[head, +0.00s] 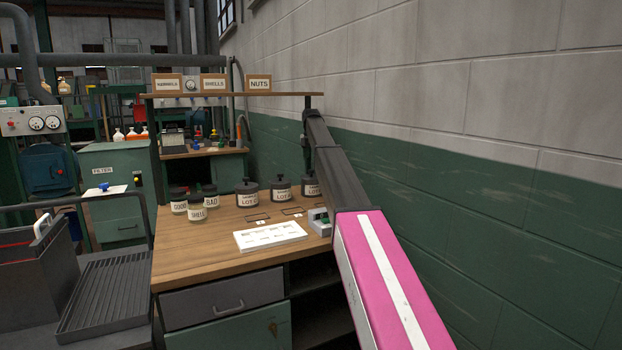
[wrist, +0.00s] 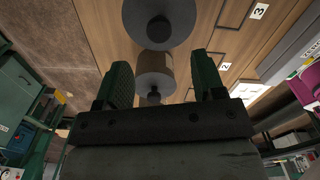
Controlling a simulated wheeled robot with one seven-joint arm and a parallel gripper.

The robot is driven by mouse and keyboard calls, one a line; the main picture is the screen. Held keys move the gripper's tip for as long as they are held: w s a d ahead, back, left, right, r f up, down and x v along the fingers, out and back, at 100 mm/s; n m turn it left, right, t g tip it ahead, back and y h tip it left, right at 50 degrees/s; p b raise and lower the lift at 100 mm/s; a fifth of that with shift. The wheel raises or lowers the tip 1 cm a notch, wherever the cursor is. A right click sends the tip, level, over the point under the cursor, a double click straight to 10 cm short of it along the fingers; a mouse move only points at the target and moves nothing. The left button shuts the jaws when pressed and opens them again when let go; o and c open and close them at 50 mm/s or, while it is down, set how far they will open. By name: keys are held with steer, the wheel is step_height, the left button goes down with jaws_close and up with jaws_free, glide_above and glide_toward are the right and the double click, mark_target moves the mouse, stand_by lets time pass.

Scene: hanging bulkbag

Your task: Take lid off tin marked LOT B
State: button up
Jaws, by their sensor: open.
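Three dark-lidded tins with knobs stand in a row on the wooden bench: the left tin (head: 248,196), the middle tin (head: 281,190) and the right tin (head: 311,188). Their labels begin with LOT, but the last letters are too small to read surely, so I cannot tell which is LOT B. In the wrist view my gripper (wrist: 162,72) is open and empty, its two green fingers apart. One lidded tin (wrist: 154,65) shows between the fingers, and another tin (wrist: 158,15) lies beyond them. I cannot tell contact. In the head view my arm reaches above the right tin.
Jars marked GOOD, BAD and SHELL (head: 197,209) stand left of the tins. A white sheet (head: 270,236) lies in front, with outlined spots on the bench. A small grey device (head: 319,218) sits at right. A shelf (head: 235,95) runs above, and the wall (head: 450,200) bounds the right side.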

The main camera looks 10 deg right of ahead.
mark_target(311, 170)
step_height(311, 170, down, 7)
steer(key=shift+w+d+f, duration=0.1)
steer(key=shift+f, duration=0.1)
stand_by(0.3)
steer(key=shift+c, duration=0.3)
steer(key=c, duration=1)
